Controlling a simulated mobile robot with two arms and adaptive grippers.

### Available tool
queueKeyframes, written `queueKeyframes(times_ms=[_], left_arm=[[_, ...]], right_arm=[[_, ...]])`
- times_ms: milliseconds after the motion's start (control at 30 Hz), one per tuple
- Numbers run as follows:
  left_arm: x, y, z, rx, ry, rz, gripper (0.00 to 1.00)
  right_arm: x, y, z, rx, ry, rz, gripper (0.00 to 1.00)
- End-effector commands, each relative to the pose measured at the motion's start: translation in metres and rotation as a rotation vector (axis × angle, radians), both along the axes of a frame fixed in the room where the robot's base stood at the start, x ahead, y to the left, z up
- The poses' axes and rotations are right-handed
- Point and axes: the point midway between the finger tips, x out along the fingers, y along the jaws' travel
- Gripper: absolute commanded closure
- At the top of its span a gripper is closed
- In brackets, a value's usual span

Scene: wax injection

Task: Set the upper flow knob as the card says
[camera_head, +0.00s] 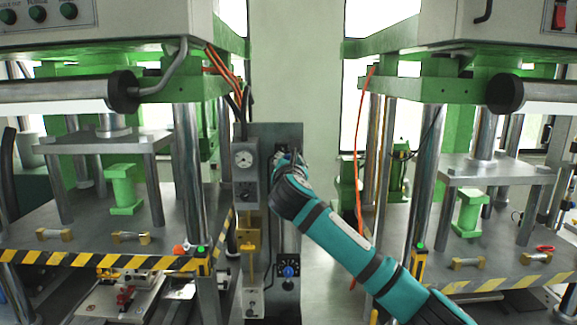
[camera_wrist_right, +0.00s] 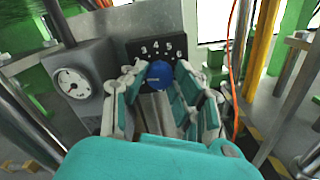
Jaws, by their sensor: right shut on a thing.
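My right gripper (camera_wrist_right: 158,82) is shut on the knob, with fingers on both sides. In the head view my right gripper (camera_head: 286,160) reaches the grey panel (camera_head: 285,132) and hides this knob. A lower blue knob (camera_head: 288,271) sits further down the panel. I cannot make out a card. My left gripper is not in view.
A grey box with a round dial (camera_head: 245,158) stands just left of the gripper, also in the wrist view (camera_wrist_right: 72,83). A yellow fitting (camera_head: 249,235) is below it. Green-framed presses with steel columns (camera_head: 188,170) flank the panel. An orange cable (camera_head: 361,160) hangs to the right.

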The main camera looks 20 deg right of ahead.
Motion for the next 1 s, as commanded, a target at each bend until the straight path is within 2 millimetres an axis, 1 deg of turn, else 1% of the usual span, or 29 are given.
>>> queueKeyframes(times_ms=[1000], left_arm=[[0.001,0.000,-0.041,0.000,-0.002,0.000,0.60]], right_arm=[[0.000,0.000,-0.003,0.932,-0.268,0.000,1.00]])
